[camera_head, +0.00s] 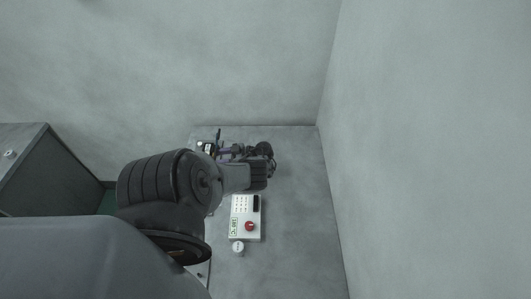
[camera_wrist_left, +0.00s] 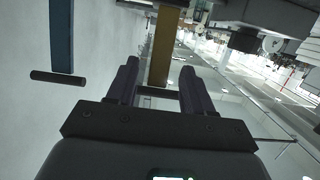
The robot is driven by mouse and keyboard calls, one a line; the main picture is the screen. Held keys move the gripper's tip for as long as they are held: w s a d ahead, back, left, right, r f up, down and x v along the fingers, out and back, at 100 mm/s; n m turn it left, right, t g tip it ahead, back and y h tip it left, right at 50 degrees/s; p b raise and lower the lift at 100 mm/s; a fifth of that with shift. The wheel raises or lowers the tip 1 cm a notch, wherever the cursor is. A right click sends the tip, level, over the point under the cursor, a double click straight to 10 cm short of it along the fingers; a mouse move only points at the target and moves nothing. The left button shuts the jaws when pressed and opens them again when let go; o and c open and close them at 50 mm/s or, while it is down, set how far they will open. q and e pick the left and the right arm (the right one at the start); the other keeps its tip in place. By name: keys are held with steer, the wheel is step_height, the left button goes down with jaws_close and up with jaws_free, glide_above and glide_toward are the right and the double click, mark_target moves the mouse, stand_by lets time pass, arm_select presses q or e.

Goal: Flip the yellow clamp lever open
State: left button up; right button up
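In the left wrist view, the yellow clamp lever (camera_wrist_left: 163,45) is a flat yellow-brown bar that comes down from the top edge, between my gripper's fingers. A dark crossbar (camera_wrist_left: 158,92) lies at its lower end. My left gripper (camera_wrist_left: 159,68) is open, with its two dark fingers either side of the lever and visible gaps between. I cannot tell whether either finger touches it. In the head view, my left arm reaches over the small dark machine (camera_head: 264,150) on the grey table and hides much of it. The yellow lever cannot be made out there. My right gripper is not in view.
A blue bar (camera_wrist_left: 62,35) with a dark crossbar hangs left of the fingers in the left wrist view. In the head view, a white control box (camera_head: 240,222) with a red knob stands near my arm, beside a white round piece (camera_head: 238,247). The table's right side is clear.

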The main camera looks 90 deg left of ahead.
arm_select(q)
steer(key=shift+r, duration=0.1)
steer(key=b+v, duration=0.1)
steer(key=v, duration=0.9)
steer(key=shift+w, duration=0.4)
